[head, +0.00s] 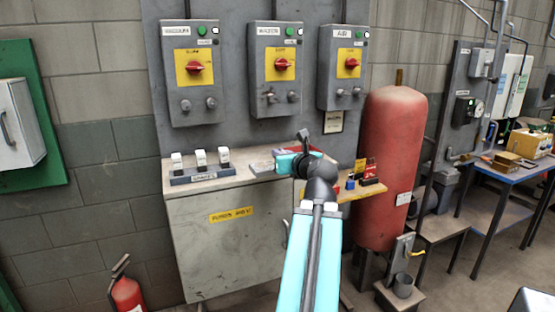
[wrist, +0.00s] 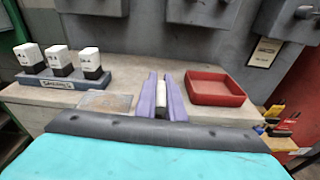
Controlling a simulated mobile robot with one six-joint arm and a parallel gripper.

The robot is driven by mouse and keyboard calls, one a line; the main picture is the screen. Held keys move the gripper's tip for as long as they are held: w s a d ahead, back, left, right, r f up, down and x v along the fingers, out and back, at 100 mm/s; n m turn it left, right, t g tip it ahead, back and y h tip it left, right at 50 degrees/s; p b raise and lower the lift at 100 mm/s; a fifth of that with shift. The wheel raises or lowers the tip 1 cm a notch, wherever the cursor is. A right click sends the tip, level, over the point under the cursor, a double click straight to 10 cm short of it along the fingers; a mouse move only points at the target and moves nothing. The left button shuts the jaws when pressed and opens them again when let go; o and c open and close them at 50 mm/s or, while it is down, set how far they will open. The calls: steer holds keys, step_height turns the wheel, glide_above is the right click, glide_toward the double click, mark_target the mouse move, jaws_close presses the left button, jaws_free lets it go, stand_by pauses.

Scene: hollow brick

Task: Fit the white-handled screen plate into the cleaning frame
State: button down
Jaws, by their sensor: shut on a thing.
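My gripper (wrist: 162,98) shows in the wrist view as two purple fingers shut on a white block, which looks like the handle of the screen plate (wrist: 161,103). The plate below that handle is hidden. In the head view my arm hides the fingertips. A dark rack (wrist: 66,82) to the left holds three upright white-topped pieces (wrist: 60,60) with black lower parts; it also shows in the head view (head: 203,174). A flat greyish-brown panel (wrist: 104,102) lies on the bench between rack and gripper; I cannot tell if it is the cleaning frame.
A shallow red tray (wrist: 216,88) stands just right of my gripper on the bench (head: 235,245). Grey control boxes (head: 280,65) hang on the panel above. A red tank (head: 392,150) stands to the right. Small coloured items (head: 368,176) lie at the bench's right end.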

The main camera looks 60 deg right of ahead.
steer(key=shift+w+d+r+p, duration=0.15)
steer(key=shift+w+d+p, duration=0.85)
steer(key=shift+p, duration=0.2)
steer(key=w+p, duration=0.1)
steer(key=p, duration=0.5)
steer(key=shift+d, duration=0.4)
steer(key=p, duration=0.8)
steer(key=shift+w+d+f, duration=0.25)
steer(key=shift+w+d, duration=0.05)
steer(key=shift+d, duration=0.05)
steer(key=shift+s+d+p+x, duration=0.15)
steer(key=shift+p+x, duration=0.2)
steer(key=shift+x, duration=1.3)
steer(key=shift+s+d+p+x, duration=0.15)
steer(key=shift+p+x, duration=0.25)
steer(key=shift+x, duration=1.25)
steer(key=shift+d+p+x, duration=0.15)
steer(key=shift+p+x, duration=0.2)
steer(key=shift+x, duration=1.3)
steer(key=shift+r, duration=0.1)
steer(key=shift+w+d, duration=0.2)
steer(key=shift+w, duration=0.05)
steer(key=shift+f+p, duration=0.55)
steer(key=shift+f, duration=1.25)
steer(key=shift+f, duration=0.15)
